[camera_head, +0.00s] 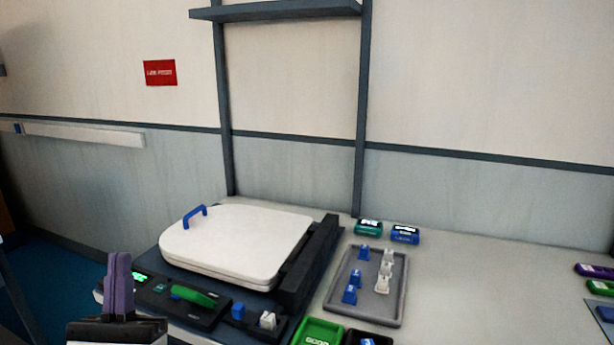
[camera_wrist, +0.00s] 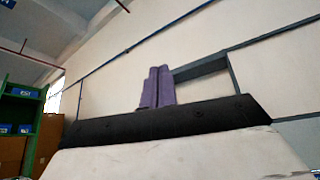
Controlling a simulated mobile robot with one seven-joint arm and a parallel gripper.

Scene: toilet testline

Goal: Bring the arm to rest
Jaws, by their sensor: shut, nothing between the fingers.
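My gripper (camera_head: 119,282) shows at the lower left of the head view, with its purple fingers pointing up. In the wrist view the two purple fingers (camera_wrist: 157,86) stand side by side, shut, with nothing between them. The wrist view looks up at the wall and ceiling. In the head view my gripper is in front and to the left of the white toilet lid (camera_head: 240,243), which is closed and has a blue handle (camera_head: 195,215). The gripper overlaps the left end of the test fixture in the picture; I cannot tell the gap.
A grey tray (camera_head: 375,318) holds several blue and white pieces. Green (camera_head: 318,330) and black bins stand at the front. Small teal (camera_head: 368,227) and blue (camera_head: 405,233) devices sit behind the tray. A dark frame (camera_head: 225,110) rises at the back. The bench at right is mostly clear.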

